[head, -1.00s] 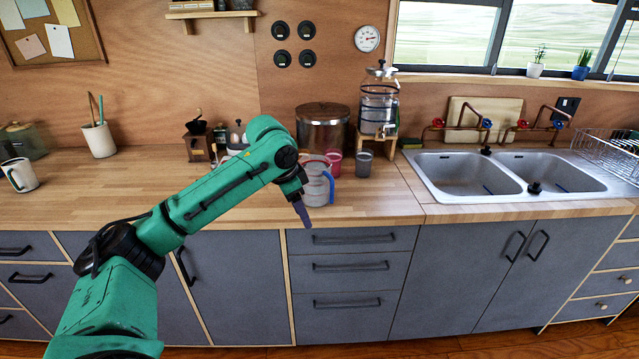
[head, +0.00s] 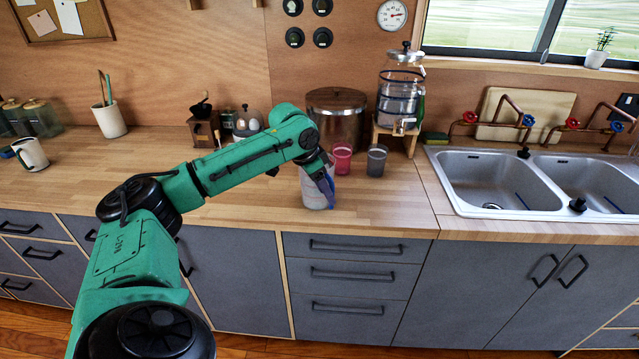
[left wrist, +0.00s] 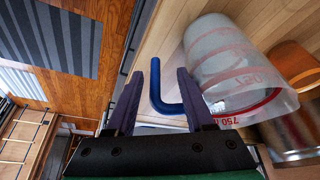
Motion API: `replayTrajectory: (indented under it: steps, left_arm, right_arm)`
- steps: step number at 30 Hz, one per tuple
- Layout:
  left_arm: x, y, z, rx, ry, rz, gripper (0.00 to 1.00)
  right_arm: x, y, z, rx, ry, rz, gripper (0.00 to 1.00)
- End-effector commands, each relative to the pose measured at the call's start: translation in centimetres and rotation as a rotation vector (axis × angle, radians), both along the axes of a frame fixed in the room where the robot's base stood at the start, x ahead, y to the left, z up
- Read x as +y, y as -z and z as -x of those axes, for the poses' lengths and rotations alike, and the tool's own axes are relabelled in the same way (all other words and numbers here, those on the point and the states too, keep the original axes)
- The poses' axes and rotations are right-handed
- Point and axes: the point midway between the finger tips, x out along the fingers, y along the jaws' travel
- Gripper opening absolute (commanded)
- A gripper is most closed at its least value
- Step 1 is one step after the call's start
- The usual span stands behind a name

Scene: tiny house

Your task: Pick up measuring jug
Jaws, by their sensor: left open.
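The measuring jug (head: 311,193) is clear, with red markings and a blue handle. It stands near the front of the wooden counter, partly hidden behind my left gripper (head: 325,181) in the head view. In the left wrist view the jug (left wrist: 228,62) lies right of my left gripper (left wrist: 158,76). Its blue handle (left wrist: 157,88) shows between the two open fingers. I cannot tell whether a finger touches it. My right gripper is not in view.
A pink cup (head: 342,160) and a grey cup (head: 376,160) stand just behind the jug, to the right. A metal pot (head: 337,118) and a water dispenser (head: 400,92) are farther back. The sink (head: 490,180) is to the right. Counter left of the jug is mostly clear.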

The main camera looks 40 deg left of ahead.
Motion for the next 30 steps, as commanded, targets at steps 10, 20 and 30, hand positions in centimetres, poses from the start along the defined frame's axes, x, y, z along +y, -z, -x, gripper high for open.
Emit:
replayTrajectory:
  steps: [10, 20, 30]
  left_arm:
    - [-1.2, 4.0, -1.5, 0.000, 0.000, -0.001, 0.53]
    - [-1.2, 4.0, -1.5, 0.000, 0.000, 0.000, 0.00]
    - [-1.3, 4.0, -1.5, 0.003, 0.000, 0.002, 0.00]
  right_arm:
    - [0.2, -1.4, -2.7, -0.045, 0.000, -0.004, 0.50]
    - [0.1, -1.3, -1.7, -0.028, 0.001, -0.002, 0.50]
    - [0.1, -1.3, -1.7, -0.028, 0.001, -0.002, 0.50]
